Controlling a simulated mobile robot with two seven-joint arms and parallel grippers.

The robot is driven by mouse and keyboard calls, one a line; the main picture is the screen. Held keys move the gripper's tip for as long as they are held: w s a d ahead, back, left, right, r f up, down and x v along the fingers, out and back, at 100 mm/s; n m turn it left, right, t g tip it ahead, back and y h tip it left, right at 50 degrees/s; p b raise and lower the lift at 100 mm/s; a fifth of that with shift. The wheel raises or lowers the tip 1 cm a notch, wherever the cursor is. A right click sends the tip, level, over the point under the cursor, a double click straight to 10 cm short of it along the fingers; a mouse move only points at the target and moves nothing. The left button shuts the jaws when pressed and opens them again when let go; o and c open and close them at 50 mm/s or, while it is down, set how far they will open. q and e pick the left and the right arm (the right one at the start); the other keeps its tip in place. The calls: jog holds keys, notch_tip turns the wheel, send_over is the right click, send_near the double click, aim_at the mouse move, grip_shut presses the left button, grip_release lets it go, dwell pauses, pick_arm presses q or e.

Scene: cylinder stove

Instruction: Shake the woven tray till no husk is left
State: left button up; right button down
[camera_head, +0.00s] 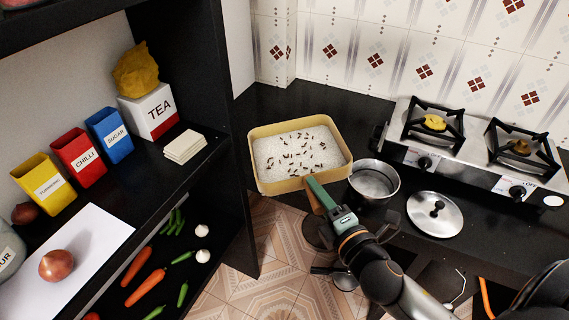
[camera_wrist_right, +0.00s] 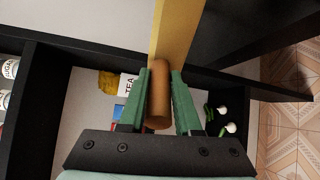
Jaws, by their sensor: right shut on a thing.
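The woven tray (camera_head: 258,134) is a square tan tray with raised walls, in the middle of the head view. It holds white grains (camera_head: 290,148) with many dark husks (camera_head: 303,143) scattered over them. My right gripper (camera_head: 315,190) is shut on the tray's brown handle at its near side. In the right wrist view my right gripper (camera_wrist_right: 160,100) has its green fingers on both sides of the round brown handle (camera_wrist_right: 159,95), with the tan tray wall (camera_wrist_right: 175,30) beyond. The tray looks held above the counter edge, roughly level. My left gripper is not in view.
A steel pot (camera_head: 374,182) stands right of the tray, with a lid (camera_head: 435,214) beside it on the black counter. A two-burner stove (camera_head: 470,150) is at the right. A dark shelf (camera_head: 190,190) with canisters and vegetables stands at the left.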

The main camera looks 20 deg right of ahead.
aim_at(288, 182)
jog(key=shift+d+r, duration=0.15)
jog(key=shift+d, duration=0.35)
jog(key=shift+a, duration=2.5)
jog(key=d, duration=0.5)
jog(key=shift+a, duration=0.1)
